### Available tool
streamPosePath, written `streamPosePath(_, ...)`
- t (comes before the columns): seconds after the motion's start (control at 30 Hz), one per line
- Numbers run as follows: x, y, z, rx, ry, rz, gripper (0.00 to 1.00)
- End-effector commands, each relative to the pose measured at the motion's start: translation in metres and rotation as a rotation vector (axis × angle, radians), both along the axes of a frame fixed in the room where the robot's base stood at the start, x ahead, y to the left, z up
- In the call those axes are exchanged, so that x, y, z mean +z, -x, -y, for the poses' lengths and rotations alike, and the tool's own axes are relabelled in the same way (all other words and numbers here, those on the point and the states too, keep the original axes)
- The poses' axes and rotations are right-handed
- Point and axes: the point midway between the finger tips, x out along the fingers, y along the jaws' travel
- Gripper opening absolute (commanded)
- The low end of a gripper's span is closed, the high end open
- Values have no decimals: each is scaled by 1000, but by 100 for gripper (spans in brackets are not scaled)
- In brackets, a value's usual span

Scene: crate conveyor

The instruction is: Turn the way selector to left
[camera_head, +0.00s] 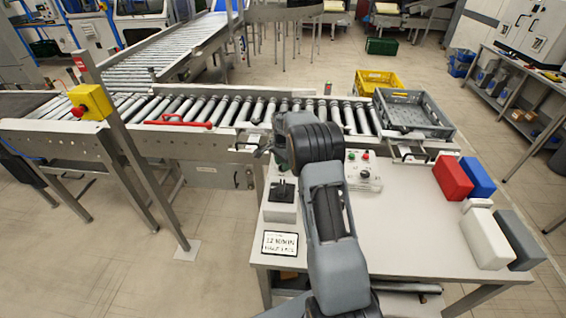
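A control box (362,180) with a black rotary knob (365,174), a green button and a red button stands on the white table, right of my arm and partly hidden by it. A small grey box with a black switch (283,190) stands left of my arm. I cannot tell for sure which of these is the way selector, nor which way either points. My gripper (262,151) is small and dark, above the table's back edge near the conveyor. It appears over and behind the black switch, seemingly apart from it. Its fingers are too small to judge.
A sign (280,244) lies at the table's front left. Red (453,178), blue (478,177), white (486,238) and dark grey (519,240) blocks stand at the right. A grey crate (450,128) sits at the roller conveyor's (250,108) right end. A yellow crate (380,80) is behind.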

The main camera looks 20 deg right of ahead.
Motion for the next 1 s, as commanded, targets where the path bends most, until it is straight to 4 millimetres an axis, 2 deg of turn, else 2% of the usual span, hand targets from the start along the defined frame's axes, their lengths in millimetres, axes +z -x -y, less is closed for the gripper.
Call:
streamPosePath(0.23, -1, 0, 0, 0, 0, 0, 36)
streamPosePath(0.6, 0, 0, 0, 0, 0, 0, 1)
streamPosePath(1.0, -1, 0, 0, 34, 0, 0, 0)
